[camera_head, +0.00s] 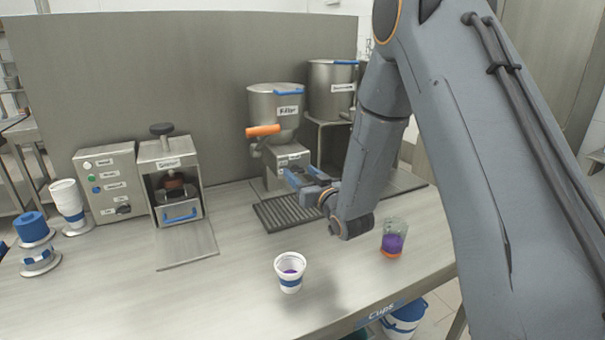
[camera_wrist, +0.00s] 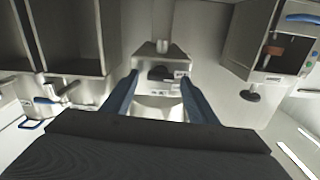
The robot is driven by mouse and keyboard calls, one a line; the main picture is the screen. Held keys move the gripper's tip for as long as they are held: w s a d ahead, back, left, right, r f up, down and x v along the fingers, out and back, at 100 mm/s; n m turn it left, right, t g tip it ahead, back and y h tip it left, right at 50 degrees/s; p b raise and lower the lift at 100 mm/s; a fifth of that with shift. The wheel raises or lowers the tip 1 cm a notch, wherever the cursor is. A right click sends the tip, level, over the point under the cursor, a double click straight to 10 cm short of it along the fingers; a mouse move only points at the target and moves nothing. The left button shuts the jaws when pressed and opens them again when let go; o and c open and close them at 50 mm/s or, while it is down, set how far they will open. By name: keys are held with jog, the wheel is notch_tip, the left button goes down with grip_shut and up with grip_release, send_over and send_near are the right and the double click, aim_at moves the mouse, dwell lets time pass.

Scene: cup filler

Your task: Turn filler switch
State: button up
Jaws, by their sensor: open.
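The filler (camera_head: 277,108) is a steel hopper with an orange lever (camera_head: 263,130), standing on a steel base (camera_head: 291,157) at the back of the bench. My gripper (camera_head: 299,178) is in front of that base, above the drip grate. In the wrist view, a black rotary switch (camera_wrist: 160,73) shows on the front of the base, beside a small label. My gripper's blue fingers (camera_wrist: 160,88) are open, one on each side of the switch. No contact with it can be made out. In the head view I cannot make out the switch.
A white cup (camera_head: 289,280) with purple contents stands on the front bench. The sealer (camera_head: 174,180) and a button box (camera_head: 108,182) stand left. A slotted grate (camera_head: 280,212) lies below my gripper.

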jog(key=c, duration=1.1)
jog(key=shift+o, duration=0.2)
jog(key=shift+m, duration=0.3)
jog(key=m+b, duration=0.1)
jog(key=m, duration=0.2)
jog(key=shift+d+b, duration=0.1)
jog(key=shift+b, duration=0.2)
jog(key=shift+f+m+b, duration=0.1)
jog(key=shift+m+b, duration=0.4)
jog(key=shift+m, duration=1.8)
jog(key=o, duration=1.1)
jog(key=shift+c, duration=0.2)
